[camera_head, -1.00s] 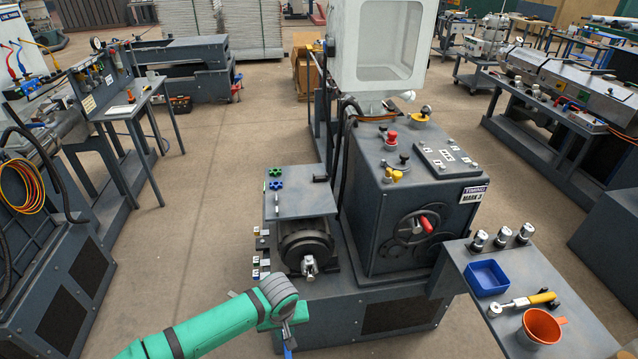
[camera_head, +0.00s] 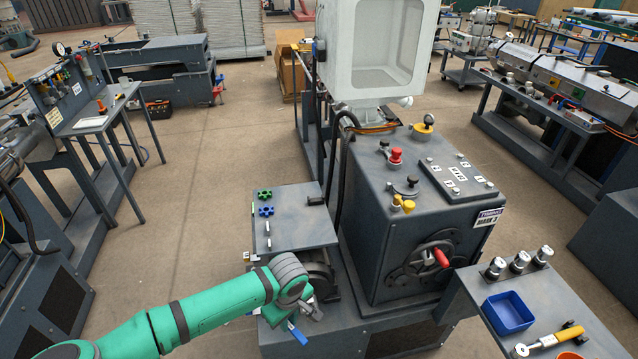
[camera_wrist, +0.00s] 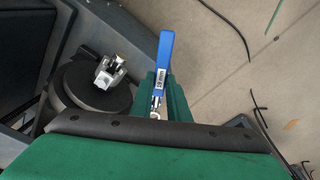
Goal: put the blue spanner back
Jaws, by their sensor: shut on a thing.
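The blue spanner (camera_wrist: 164,60) is held in my gripper (camera_wrist: 157,108), its blue handle with a white size label pointing up in the wrist view. Its metal end is between the green fingers and partly hidden. In the head view, my gripper (camera_head: 300,308) is in front of the motor below the grey plate, and the blue handle (camera_head: 297,332) points down, clear of the machine. The motor shaft end (camera_wrist: 110,72) shows left of the spanner in the wrist view, apart from it. Small pale labels (camera_head: 252,256) sit at the plate's left edge, partly hidden by my arm.
The grey plate (camera_head: 300,225) carries a green and a blue knob. The large gearbox (camera_head: 390,250) with a red handle stands to the right. A side table (camera_head: 545,290) holds a blue tray (camera_head: 508,312) and a yellow-handled tool (camera_head: 550,340). Open floor (camera_head: 185,215) lies left.

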